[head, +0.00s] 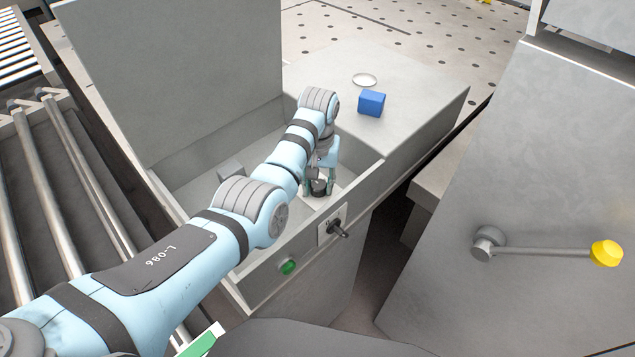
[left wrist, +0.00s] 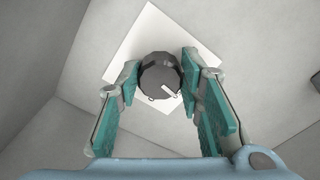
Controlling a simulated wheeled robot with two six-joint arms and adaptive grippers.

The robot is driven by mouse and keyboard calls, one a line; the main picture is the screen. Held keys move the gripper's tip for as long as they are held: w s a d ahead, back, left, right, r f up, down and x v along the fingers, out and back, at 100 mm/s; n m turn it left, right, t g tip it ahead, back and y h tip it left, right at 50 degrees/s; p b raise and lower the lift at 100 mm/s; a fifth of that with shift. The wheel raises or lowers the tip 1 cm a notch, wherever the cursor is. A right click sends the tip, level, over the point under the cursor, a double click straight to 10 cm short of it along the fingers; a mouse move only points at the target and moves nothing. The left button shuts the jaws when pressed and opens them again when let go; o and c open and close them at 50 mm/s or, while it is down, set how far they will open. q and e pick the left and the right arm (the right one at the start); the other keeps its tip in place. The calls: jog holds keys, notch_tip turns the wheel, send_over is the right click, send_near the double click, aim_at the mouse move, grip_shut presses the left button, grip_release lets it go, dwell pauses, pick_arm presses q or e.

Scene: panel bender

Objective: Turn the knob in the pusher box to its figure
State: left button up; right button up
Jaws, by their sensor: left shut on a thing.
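The dark round knob (left wrist: 158,80) sits on a white plate (left wrist: 152,24) on the floor of the open pusher box (head: 197,187). A short white pointer mark on the knob aims to the lower right in the left wrist view. My left gripper (left wrist: 160,82) reaches down into the box with a teal finger pad on each side of the knob, shut on it. In the head view the left gripper (head: 318,186) partly hides the knob. No figures are readable on the plate. My right gripper is not in view.
The box's lid (head: 175,75) stands raised at the back left. A blue block (head: 371,103) and a pale disc (head: 364,80) are on the top right. A switch (head: 338,229) and green button (head: 288,267) are on the front. A yellow-ended lever (head: 605,253) is at right.

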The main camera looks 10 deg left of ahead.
aim_at(319, 185)
pick_arm(q)
jog(key=n, duration=0.5)
jog(key=shift+w+d+n, duration=0.1)
jog(key=shift+n, duration=0.3)
dwell(0.4)
jog(key=o, duration=1.2)
jog(key=shift+c, duration=0.2)
notch_tip(319, 185, up, 8)
jog(key=shift+f, duration=0.25)
jog(key=shift+w, duration=0.1)
